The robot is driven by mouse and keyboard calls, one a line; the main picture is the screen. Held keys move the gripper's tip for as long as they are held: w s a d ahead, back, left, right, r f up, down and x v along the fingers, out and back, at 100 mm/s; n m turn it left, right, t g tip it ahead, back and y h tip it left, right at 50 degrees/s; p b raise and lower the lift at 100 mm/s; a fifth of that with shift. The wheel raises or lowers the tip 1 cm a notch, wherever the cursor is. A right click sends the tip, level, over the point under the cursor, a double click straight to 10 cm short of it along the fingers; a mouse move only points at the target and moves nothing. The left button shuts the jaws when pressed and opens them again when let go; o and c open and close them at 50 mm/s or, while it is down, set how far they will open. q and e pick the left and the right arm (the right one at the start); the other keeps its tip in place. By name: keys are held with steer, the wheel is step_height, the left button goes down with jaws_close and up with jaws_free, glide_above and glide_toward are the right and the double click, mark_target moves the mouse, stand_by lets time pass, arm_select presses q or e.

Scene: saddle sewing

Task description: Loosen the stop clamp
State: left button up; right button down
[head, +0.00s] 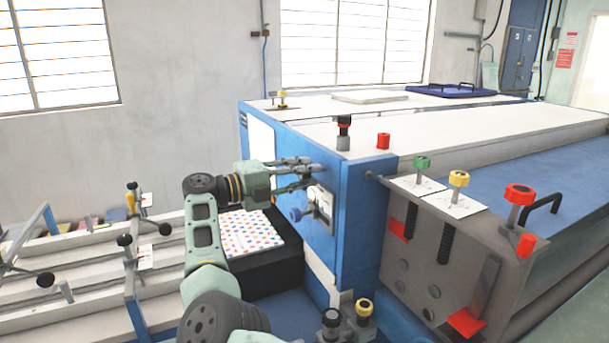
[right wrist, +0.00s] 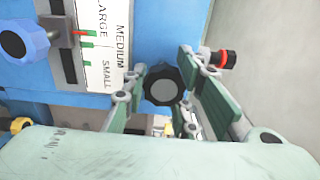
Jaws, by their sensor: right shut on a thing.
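My right gripper (head: 308,172) reaches from the left to the blue end face of the machine. In the right wrist view its green fingers (right wrist: 162,98) are shut on a round black knob (right wrist: 160,84), one finger on each side. No label names the stop clamp. My left gripper is out of view.
The white machine table (head: 450,140) spreads to the right, with red, green and yellow knobs (head: 459,179) near its front corner. A dotted sheet (head: 252,232) lies on a dark block below my gripper. Rails with black-handled clamps (head: 125,240) lie at left.

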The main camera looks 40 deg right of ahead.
steer(key=c, duration=1.6)
jaws_free()
steer(key=shift+f, duration=0.6)
steer(key=shift+o, duration=0.4)
steer(key=shift+r, duration=0.15)
steer(key=shift+a+r, duration=0.15)
steer(key=shift+r, duration=0.05)
steer(key=v, duration=1.2)
